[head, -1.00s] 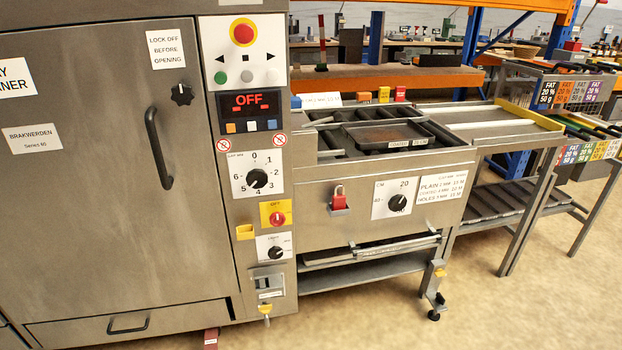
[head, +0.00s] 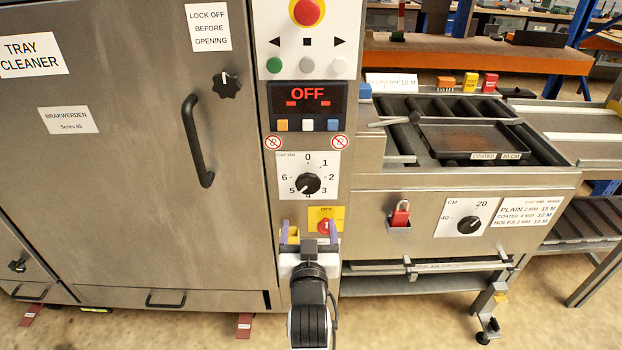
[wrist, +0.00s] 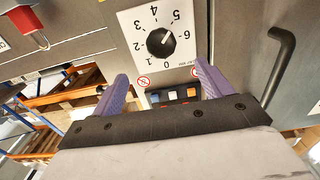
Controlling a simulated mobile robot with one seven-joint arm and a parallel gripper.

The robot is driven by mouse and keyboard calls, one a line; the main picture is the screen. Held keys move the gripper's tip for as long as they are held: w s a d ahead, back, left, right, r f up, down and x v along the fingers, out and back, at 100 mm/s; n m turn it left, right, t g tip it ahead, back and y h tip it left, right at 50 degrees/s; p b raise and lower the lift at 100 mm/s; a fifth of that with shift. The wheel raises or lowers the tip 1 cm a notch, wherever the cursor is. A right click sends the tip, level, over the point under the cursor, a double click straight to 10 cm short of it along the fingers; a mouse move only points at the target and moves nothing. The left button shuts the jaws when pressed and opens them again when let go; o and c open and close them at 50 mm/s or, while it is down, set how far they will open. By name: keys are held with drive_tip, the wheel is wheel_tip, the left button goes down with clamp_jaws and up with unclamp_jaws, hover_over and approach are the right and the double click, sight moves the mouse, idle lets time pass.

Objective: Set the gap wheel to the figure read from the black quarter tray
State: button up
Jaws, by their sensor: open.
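The gap wheel is a round black knob (head: 307,183) on a white plate numbered 0 to 6. It also shows in the wrist view (wrist: 160,42), upside down. A dark shallow tray (head: 470,138) lies on the infeed rollers, with a label (head: 496,156) reading COATED 20 CM. My gripper (head: 309,235) is open and empty, below the gap wheel in the head view and in front of the panel. Its purple fingers (wrist: 161,74) are apart from the knob.
A CM dial (head: 470,225) and red padlock (head: 400,215) are on the infeed front. The display (head: 307,105) reads OFF. A red switch (head: 325,226) sits behind my gripper; a door handle (head: 197,142) projects left.

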sight(309, 186)
drive_tip(key=w+p, duration=0.2)
drive_tip(key=w, duration=1.1)
drive_tip(key=shift+w+p, duration=0.2)
drive_tip(key=shift+p, duration=0.15)
drive_tip(key=c, duration=1)
drive_tip(key=shift+o, duration=0.2)
drive_tip(key=n, duration=0.4)
drive_tip(key=shift+n, duration=0.3)
drive_tip(key=shift+r+n, duration=0.1)
drive_tip(key=shift+n, duration=1.9)
